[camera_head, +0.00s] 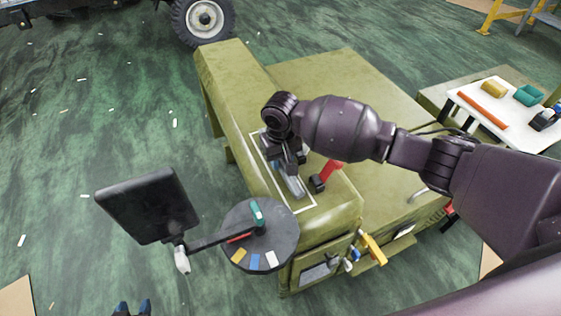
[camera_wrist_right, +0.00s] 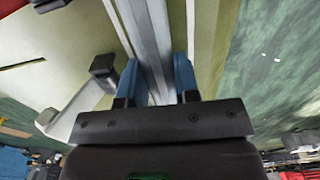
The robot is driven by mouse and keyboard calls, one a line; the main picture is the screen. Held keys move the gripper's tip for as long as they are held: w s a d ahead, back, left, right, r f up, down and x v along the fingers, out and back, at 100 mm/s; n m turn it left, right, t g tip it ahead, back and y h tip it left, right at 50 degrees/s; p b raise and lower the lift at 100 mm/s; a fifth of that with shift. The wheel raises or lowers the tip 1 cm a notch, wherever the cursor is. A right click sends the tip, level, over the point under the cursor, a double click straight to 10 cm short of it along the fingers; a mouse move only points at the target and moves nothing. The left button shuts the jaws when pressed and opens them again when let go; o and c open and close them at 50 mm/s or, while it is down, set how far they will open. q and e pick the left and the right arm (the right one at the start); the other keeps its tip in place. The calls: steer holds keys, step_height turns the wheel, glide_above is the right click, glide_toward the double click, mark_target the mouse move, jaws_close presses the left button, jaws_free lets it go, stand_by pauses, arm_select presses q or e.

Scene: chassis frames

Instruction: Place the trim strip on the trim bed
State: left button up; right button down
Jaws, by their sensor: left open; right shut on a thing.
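The trim strip (camera_head: 293,186) is a long grey metallic bar. It lies over the trim bed (camera_head: 309,207), a white-outlined rectangle on the olive-green workbench. My right gripper (camera_head: 288,163) is over the bed and shut on the strip. In the right wrist view the strip (camera_wrist_right: 150,40) runs between the blue fingers of the right gripper (camera_wrist_right: 157,80). I cannot tell whether the strip touches the bed surface. The arm and gripper hide its far part in the head view. My left gripper is not in view.
A red-handled clamp (camera_head: 329,173) stands just right of the strip. A round dark tray (camera_head: 282,221) with small coloured items and a black monitor (camera_head: 147,204) are at lower left. A white table (camera_head: 505,116) with parts stands at right.

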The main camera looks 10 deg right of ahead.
steer(key=shift+f, duration=0.55)
steer(key=shift+r, duration=0.1)
steer(key=c, duration=0.8)
jaws_free()
steer(key=shift+c, duration=0.2)
